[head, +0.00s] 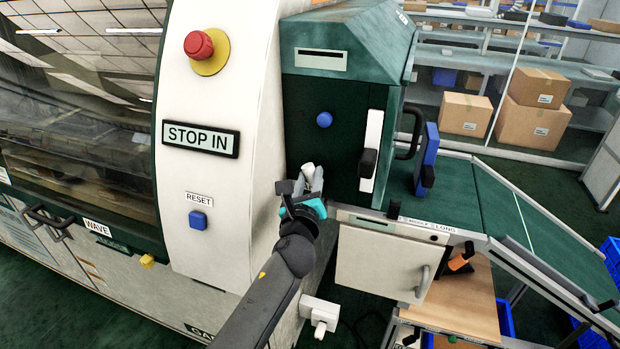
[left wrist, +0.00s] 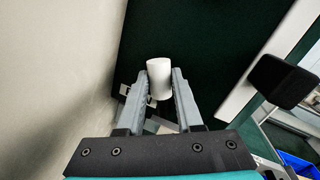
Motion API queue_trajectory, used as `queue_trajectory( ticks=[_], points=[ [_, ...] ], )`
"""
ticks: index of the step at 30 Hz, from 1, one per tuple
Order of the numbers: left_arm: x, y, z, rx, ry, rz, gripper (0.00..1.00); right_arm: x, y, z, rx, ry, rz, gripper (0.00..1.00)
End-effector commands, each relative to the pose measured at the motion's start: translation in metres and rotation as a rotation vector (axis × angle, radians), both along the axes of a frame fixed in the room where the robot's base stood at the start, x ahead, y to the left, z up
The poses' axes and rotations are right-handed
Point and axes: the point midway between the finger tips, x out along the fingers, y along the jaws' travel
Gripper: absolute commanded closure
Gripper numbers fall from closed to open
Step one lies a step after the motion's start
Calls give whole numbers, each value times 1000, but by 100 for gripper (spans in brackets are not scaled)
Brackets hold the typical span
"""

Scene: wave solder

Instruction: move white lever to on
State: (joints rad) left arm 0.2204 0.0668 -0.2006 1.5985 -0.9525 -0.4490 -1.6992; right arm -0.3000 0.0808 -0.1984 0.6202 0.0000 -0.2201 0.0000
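The white lever (head: 308,169) is on the dark green machine face, low and next to the white panel. My left gripper (head: 312,180) reaches up to it from below. In the left wrist view, the lever's round white end (left wrist: 159,76) lies between the two grey fingertips (left wrist: 160,88), which appear to touch it on both sides. A light metal plate (left wrist: 157,125) shows partly behind the fingers, and the lever's lower part is hidden. My right gripper is not in view.
A white strip with a black handle (head: 368,162) stands right of the lever, with a blue knob (head: 324,120) above. A white cabinet door (head: 383,262) is below. The white panel carries a red stop button (head: 199,45) and a blue reset button (head: 198,219).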

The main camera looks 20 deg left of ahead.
Motion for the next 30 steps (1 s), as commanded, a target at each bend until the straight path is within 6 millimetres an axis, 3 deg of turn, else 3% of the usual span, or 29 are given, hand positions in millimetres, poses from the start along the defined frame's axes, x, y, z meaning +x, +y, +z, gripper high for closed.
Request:
queue_trajectory(
  ticks=[1,8,30],
  points=[
    [0,0,0,0,0,0,75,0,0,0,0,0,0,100],
    [0,0,0,0,0,0,100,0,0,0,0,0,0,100],
    [0,0,-1,0,1,0,100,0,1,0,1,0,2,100]
  ],
)
